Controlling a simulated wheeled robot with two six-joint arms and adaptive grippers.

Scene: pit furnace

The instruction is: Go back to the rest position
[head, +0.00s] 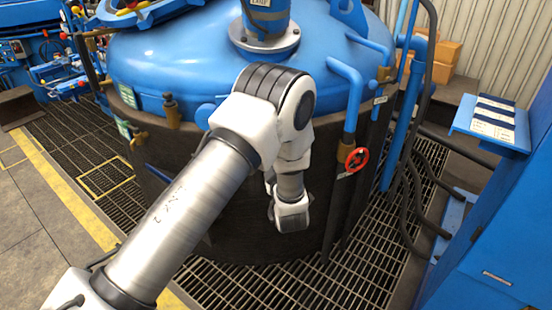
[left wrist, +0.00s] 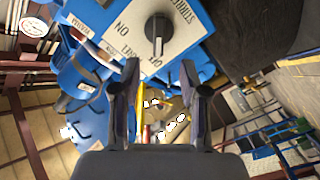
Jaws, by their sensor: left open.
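My left arm comes in from the lower left of the head view, bends in the middle and hangs down in front of the furnace. Its gripper is hidden beyond the wrist there. In the left wrist view my left gripper (left wrist: 160,70) shows two dark fingers standing apart, with nothing between them. Beyond the fingertips is a white switch plate (left wrist: 128,37) with a black rotary knob (left wrist: 158,30), lettered ON, OFF and STIRRER; the knob looks clear of the fingers. My right gripper shows in neither view.
The furnace has a blue lid (head: 170,60) and a dark round body (head: 235,235). A red handwheel (head: 357,160) sits on a blue pipe right of my arm. A blue cabinet (head: 500,255) and black hoses (head: 405,215) bound the right side.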

